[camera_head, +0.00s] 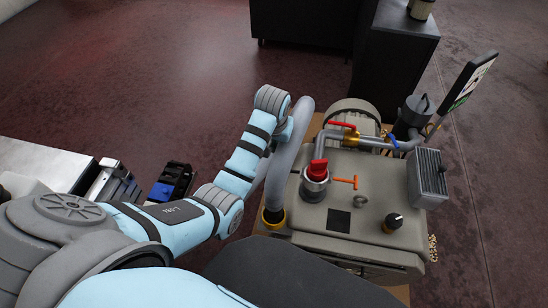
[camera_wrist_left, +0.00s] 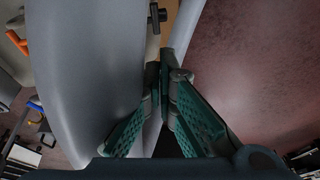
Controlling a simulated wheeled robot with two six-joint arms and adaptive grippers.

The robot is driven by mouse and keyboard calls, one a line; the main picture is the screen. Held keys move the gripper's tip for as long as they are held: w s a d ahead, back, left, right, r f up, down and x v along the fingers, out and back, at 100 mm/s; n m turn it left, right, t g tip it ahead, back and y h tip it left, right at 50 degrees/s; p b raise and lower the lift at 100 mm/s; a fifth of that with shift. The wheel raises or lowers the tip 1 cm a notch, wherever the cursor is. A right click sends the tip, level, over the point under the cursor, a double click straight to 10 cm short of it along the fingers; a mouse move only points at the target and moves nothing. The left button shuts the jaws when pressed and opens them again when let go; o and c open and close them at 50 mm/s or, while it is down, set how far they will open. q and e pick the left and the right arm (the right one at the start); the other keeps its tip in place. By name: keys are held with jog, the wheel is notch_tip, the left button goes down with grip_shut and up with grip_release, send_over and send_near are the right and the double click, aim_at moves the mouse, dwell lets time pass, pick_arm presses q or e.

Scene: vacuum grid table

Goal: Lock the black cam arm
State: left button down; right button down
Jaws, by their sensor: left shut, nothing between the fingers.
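My left arm reaches in from the left in the head view, and its wrist bends down behind the grey hose, which hides the fingers there. In the left wrist view my left gripper (camera_wrist_left: 164,72) is shut and empty, its tips close together beside the large grey hose (camera_wrist_left: 85,75). Just beyond the tips is a small dark bar with a black round end (camera_wrist_left: 163,15); it may be the black cam arm, but I cannot tell for sure. In the head view the hose (camera_head: 291,150) runs down to a yellow-banded coupling (camera_head: 273,217). No cam arm is clear there.
The beige pump unit (camera_head: 310,212) carries a red-capped fitting (camera_head: 317,172), an orange T-handle (camera_head: 345,182), a black knob (camera_head: 392,222) and a red-handled valve (camera_head: 350,133). A tilted screen (camera_head: 472,80) stands at its right.

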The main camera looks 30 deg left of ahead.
pick_arm(q)
jog(key=r+n, duration=0.1)
jog(key=b, duration=0.5)
send_near(289, 171)
jog(key=w+a+f, duration=0.1)
jog(key=f, duration=0.1)
jog(key=a+f, duration=0.2)
jog(key=w+a+f, duration=0.1)
jog(key=f, duration=0.1)
jog(key=shift+w+a, duration=0.25)
jog(key=shift+w, duration=0.15)
jog(key=shift+f, duration=0.15)
